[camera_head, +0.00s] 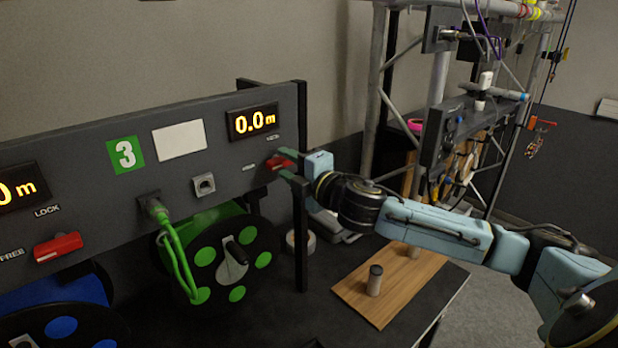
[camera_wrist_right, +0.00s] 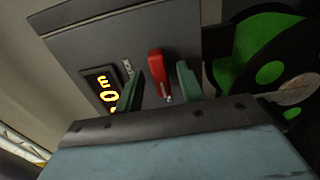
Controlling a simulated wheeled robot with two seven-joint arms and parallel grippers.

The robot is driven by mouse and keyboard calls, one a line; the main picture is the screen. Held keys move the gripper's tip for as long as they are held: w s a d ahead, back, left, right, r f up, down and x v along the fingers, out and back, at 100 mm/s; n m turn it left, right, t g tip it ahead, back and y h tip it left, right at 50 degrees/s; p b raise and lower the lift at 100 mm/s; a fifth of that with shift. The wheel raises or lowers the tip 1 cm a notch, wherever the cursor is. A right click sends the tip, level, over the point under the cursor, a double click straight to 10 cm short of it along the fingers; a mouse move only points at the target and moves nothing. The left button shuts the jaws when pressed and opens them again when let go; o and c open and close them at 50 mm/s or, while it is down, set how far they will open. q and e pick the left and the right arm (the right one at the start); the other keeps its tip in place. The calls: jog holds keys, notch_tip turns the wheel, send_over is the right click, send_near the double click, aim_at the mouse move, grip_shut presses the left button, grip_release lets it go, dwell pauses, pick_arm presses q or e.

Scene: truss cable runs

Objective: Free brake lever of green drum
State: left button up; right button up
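The green drum (camera_head: 222,262) stands under a grey panel marked with a green 3; its green cable runs up to the panel. It also shows in the wrist view (camera_wrist_right: 262,48). Its red brake lever (camera_head: 279,162) is on the panel's right end, below the 0.0 m display. In the wrist view the lever (camera_wrist_right: 157,63) lies between the two fingers of my right gripper (camera_wrist_right: 159,80), with gaps on both sides. In the head view my right gripper (camera_head: 288,170) reaches the lever from the right. My left gripper is out of view.
A second red lever (camera_head: 58,247) sits on the panel at left, above a blue drum (camera_head: 75,290). A wooden board (camera_head: 390,285) with two small cylinders lies on the dark table under my right arm. A truss with cables (camera_head: 437,85) stands behind.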

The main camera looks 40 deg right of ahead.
jog(key=s+b, duration=0.2)
jog(key=s, duration=1)
jog(key=shift+s+d, duration=0.35)
jog(key=shift+d, duration=0.1)
dwell(0.5)
